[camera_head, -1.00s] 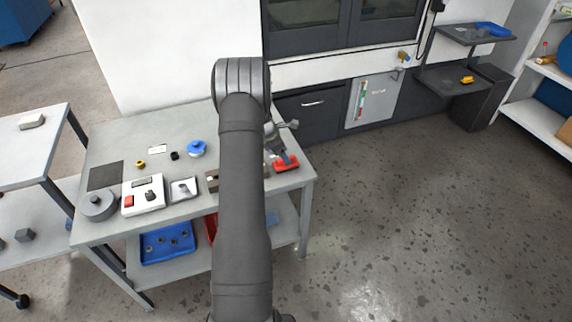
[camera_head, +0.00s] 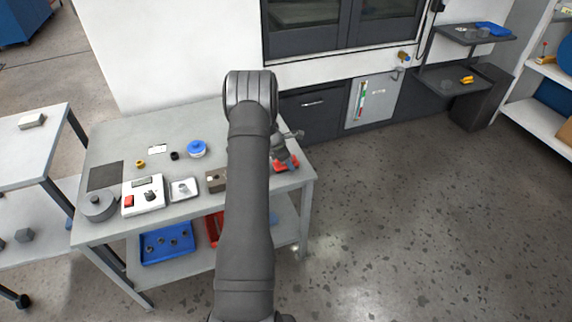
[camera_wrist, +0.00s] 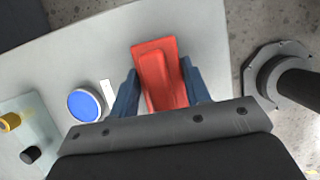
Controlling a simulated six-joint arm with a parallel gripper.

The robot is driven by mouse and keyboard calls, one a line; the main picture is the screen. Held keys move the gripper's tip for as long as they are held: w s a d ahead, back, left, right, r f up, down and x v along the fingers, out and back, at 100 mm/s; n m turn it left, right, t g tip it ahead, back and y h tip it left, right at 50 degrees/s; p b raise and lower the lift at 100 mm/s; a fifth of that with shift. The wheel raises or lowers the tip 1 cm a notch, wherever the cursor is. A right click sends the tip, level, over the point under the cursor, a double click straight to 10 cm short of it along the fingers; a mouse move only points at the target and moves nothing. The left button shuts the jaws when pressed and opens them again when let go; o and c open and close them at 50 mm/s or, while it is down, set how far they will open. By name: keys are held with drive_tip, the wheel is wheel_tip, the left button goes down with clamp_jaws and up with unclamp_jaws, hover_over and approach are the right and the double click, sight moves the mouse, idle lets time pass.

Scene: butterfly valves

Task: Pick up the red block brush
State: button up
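The red block brush (camera_wrist: 155,65) lies on the grey table (camera_wrist: 210,35) near its right edge, seen from above in the wrist view. In the head view the brush (camera_head: 279,166) is partly covered by my gripper and arm. My gripper (camera_wrist: 158,68) is over it, with one blue finger on each side of the red block. The fingers are wide apart and very close to its sides; whether they touch it is hard to tell. The near end of the brush is hidden by the gripper body.
A round blue-topped item (camera_head: 197,148) stands left of the brush, with a small yellow part (camera_head: 141,164) and a black part (camera_head: 175,156) farther left.

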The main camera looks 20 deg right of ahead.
drive_tip(key=shift+r, duration=0.55)
drive_tip(key=r, duration=0.2)
drive_tip(key=s+r, duration=0.1)
drive_tip(key=shift+d+r, duration=0.35)
drive_tip(key=shift+r, duration=0.05)
drive_tip(key=s+d+r, duration=0.2)
drive_tip(key=s, duration=0.1)
drive_tip(key=s+d+r, duration=0.1)
drive_tip(key=s+r, duration=0.1)
drive_tip(key=s, duration=0.1)
drive_tip(key=s+d+r, duration=0.2)
drive_tip(key=shift+s+d, duration=0.35)
drive_tip(key=shift+s, duration=0.05)
